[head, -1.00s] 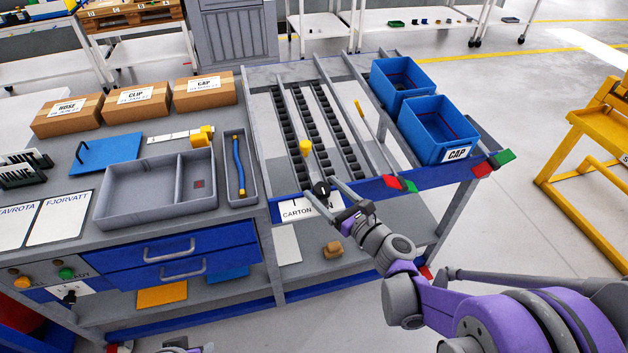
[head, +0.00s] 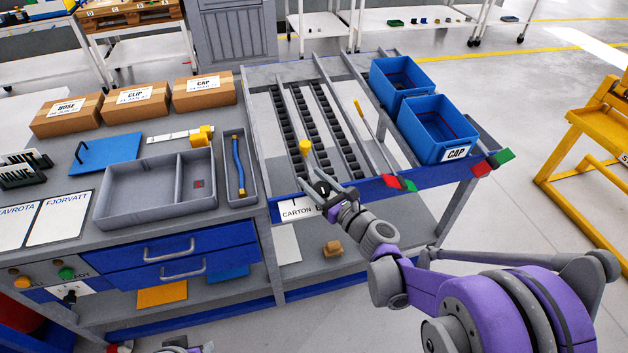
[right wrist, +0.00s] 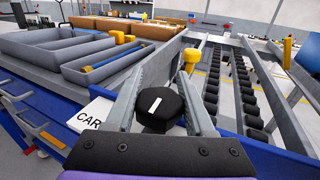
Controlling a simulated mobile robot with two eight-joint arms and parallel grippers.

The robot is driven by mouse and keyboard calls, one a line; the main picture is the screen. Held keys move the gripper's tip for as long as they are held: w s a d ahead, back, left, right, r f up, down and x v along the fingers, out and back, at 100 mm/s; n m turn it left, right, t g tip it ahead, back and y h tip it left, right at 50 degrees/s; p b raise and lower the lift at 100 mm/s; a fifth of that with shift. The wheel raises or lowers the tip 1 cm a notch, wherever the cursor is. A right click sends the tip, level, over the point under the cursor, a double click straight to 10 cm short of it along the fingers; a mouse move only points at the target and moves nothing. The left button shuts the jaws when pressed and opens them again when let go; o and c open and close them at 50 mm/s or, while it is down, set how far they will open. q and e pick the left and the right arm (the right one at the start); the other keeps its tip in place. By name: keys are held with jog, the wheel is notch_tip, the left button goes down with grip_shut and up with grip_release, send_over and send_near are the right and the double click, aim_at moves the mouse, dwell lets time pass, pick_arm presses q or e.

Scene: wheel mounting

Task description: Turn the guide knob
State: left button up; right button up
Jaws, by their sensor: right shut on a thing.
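The guide knob (right wrist: 157,106) is black with a white line on its face. In the right wrist view it sits between the two grey fingers of my right gripper (right wrist: 160,100), which is shut on it. In the head view my right gripper (head: 322,188) is at the front rail of the roller rack, above the CARTON label (head: 297,210), and mostly hides the knob. A small grey and purple part at the bottom edge of the head view (head: 184,347) may be my left gripper; its fingers cannot be made out.
A yellow-topped post (head: 305,147) stands just behind the knob, by the roller tracks (head: 325,125). A grey tray (head: 130,208) and a narrow bin with a blue hose (head: 239,165) lie left. Blue CAP bins (head: 437,130) stand right. Open floor lies in front.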

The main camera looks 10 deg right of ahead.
grip_shut()
jog(key=shift+n+y, duration=0.3)
jog(key=shift+y, duration=0.1)
jog(key=n+g+y, duration=0.2)
jog(key=n+g+y+b, duration=0.1)
jog(key=y, duration=0.1)
jog(key=shift+s+a+n, duration=0.25)
jog(key=shift+a+n, duration=0.05)
jog(key=shift+a, duration=0.05)
jog(key=shift+s+a+f+n+g+y, duration=0.1)
jog(key=shift+s+n+g+y, duration=0.05)
jog(key=shift+n+g+y, duration=0.6)
jog(key=shift+s+a+r+n+g+y, duration=0.15)
jog(key=shift+n+g+y, duration=0.35)
jog(key=shift+g, duration=0.5)
jog(key=shift+s+a+f+n+g+y, duration=0.15)
jog(key=shift+n+g+y, duration=0.3)
jog(key=shift+n+g, duration=0.35)
jog(key=shift+g, duration=0.25)
jog(key=o, duration=1.1)
grip_release()
jog(key=shift+c, duration=0.2)
